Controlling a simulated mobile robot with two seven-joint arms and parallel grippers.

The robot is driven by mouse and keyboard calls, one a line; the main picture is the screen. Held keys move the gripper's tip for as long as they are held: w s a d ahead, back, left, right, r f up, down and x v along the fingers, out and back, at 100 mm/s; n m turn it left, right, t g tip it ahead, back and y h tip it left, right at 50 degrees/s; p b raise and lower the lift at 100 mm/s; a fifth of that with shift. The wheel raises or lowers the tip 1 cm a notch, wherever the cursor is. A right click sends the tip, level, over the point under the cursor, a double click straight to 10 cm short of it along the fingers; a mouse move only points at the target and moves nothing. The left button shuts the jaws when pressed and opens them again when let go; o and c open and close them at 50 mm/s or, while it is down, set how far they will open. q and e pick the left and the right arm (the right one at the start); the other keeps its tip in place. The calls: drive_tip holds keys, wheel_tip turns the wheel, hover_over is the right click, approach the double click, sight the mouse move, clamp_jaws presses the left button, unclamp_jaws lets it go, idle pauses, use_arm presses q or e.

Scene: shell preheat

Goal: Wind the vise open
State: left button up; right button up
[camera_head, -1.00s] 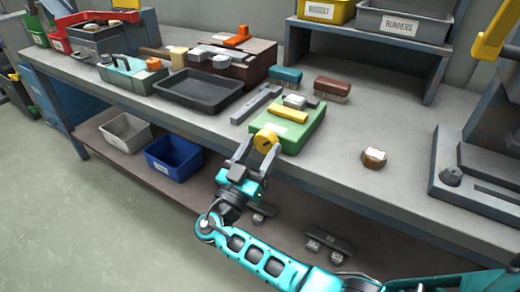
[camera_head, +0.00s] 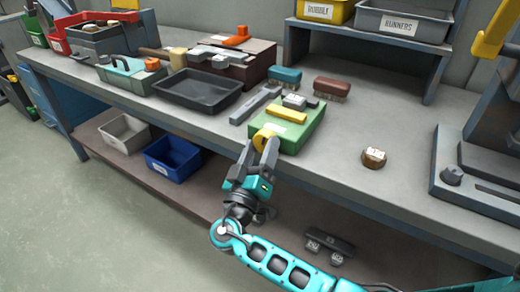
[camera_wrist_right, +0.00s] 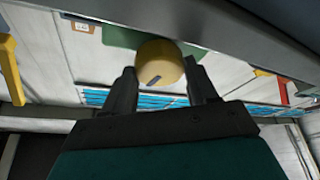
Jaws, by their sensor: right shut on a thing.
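The green vise (camera_head: 312,122) sits at the front edge of the bench, with a yellow bar and grey metal pieces on top. Its round yellow knob (camera_head: 261,137) faces out past the bench edge. My right gripper (camera_head: 259,149) is shut on this knob and partly hides it. In the right wrist view, the knob (camera_wrist_right: 160,62) sits between the two dark fingers and shows a dark slot on its face. My left gripper is not in view.
A black tray (camera_head: 171,101) lies left of the vise. Two brushes (camera_head: 331,88) lie behind it. Bins, including a blue one (camera_head: 184,168), sit on the shelf below.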

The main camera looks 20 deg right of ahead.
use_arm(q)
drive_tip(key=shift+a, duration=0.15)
use_arm(e)
drive_tip(key=shift+d+r+n+y, duration=0.1)
drive_tip(key=shift+n+y, duration=0.3)
drive_tip(key=shift+n, duration=0.3)
drive_tip(key=o, duration=1.1)
drive_tip(key=shift+c, duration=0.2)
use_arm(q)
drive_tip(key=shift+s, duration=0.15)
